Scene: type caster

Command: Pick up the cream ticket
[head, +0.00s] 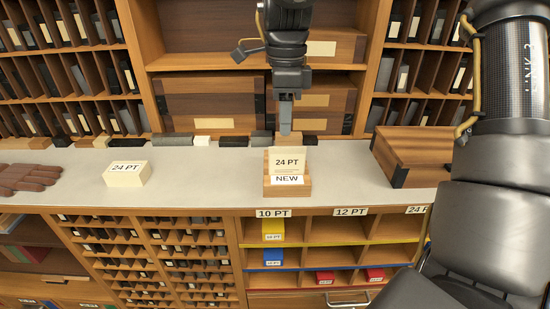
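A cream ticket (287,160) marked "24 PT" stands in a small wooden holder (302,187) with a "NEW" label, on the grey counter. My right gripper (285,131) points down right above and behind the ticket's top edge. Its fingers overlap edge-on, so I cannot tell their opening or whether they touch the ticket. My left gripper is out of view.
A cream block (127,175) marked "24 PT" sits on the counter (210,172) at left, near brown gloves (28,178). A wooden box (415,155) stands at right. Small blocks line the back edge. Labelled cubbies with coloured boxes lie below.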

